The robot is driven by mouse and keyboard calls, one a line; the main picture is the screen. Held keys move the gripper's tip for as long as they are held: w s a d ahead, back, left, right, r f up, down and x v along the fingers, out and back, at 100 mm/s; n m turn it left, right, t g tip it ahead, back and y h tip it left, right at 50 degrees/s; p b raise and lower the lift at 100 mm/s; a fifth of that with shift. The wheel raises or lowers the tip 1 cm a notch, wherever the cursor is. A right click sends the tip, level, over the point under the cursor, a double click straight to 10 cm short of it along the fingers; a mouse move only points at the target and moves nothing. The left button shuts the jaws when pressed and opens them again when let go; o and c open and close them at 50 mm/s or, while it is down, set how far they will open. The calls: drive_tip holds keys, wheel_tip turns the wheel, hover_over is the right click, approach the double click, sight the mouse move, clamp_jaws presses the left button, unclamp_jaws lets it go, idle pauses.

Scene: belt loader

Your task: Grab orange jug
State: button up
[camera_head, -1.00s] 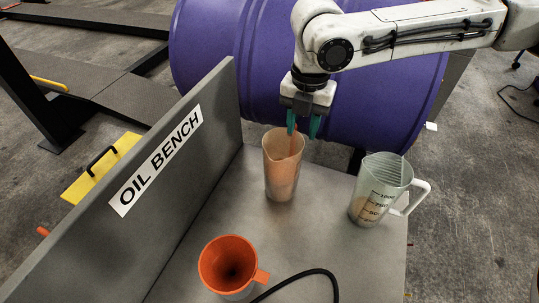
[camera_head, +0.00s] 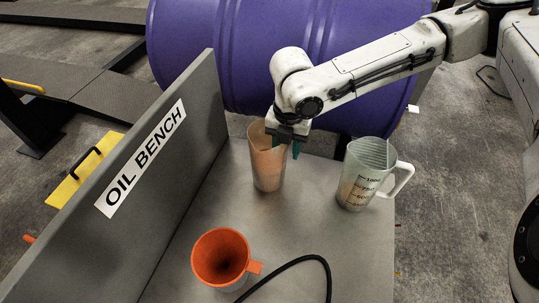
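The orange jug (camera_head: 267,168) is a tall, translucent, orange-tinted vessel standing upright on the grey bench, near the back panel. My gripper (camera_head: 285,144) is at the right side of its rim, pointing down. Its teal fingertips are apart, one seen near the rim and the other just to the right of the jug. The jug's handle is hidden behind the gripper and the jug wall. I cannot tell whether the fingers touch the jug.
A clear measuring jug (camera_head: 362,180) with a white handle stands to the right. An orange funnel (camera_head: 221,259) sits in front, beside a black hose (camera_head: 312,259). The panel marked OIL BENCH (camera_head: 160,195) bounds the left. A purple drum (camera_head: 240,60) lies behind.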

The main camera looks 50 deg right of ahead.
drive_tip(key=shift+c, duration=0.5)
clamp_jaws()
idle(0.9)
